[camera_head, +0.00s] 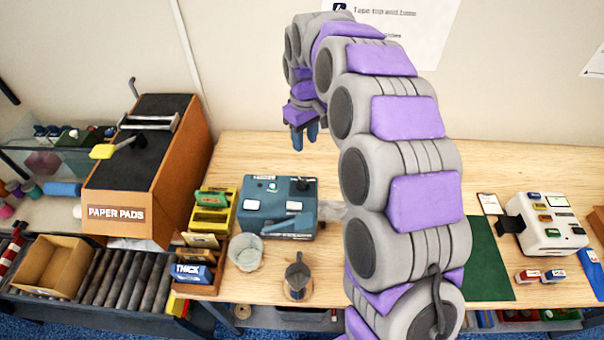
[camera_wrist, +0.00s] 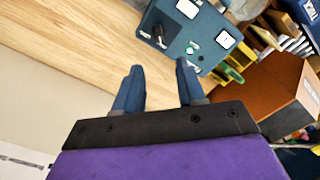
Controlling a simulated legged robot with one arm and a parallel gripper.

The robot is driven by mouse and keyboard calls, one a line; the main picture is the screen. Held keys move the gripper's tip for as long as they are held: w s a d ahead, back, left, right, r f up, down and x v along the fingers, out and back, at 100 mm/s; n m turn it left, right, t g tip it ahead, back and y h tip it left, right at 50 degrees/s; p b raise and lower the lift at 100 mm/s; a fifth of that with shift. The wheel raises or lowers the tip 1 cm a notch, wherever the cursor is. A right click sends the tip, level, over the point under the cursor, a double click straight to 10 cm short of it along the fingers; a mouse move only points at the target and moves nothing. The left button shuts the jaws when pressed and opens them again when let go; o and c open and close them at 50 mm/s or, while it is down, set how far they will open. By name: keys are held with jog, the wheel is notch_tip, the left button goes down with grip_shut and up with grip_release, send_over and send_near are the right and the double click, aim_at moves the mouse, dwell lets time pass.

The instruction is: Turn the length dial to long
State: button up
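A blue machine box (camera_head: 268,200) stands on the wooden table, left of my arm in the head view. It has a black dial knob (camera_head: 302,184) at its back right corner, a green button and white labelled plates on top. In the wrist view the box (camera_wrist: 195,45) lies beyond my fingers, with the black knob (camera_wrist: 158,34) at its near edge. The dial's labels and setting are too small to read. My gripper (camera_wrist: 158,68) is open and empty, its two blue fingers apart. In the head view my gripper (camera_head: 304,132) hangs above and behind the box, not touching it.
An orange paper-pads machine (camera_head: 150,190) stands left of the box, with yellow and green holders (camera_head: 212,212) between. A grey cup (camera_head: 245,252) and a dark pitcher (camera_head: 298,275) stand in front. A white device (camera_head: 545,222) is at the right. Bare table lies behind the box.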

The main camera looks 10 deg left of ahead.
aim_at(302, 180)
jog(key=f, duration=1.7)
jog(key=shift+w+a+f, duration=0.3)
jog(key=shift+w+f, duration=0.1)
jog(key=shift+c, duration=0.4)
grip_shut()
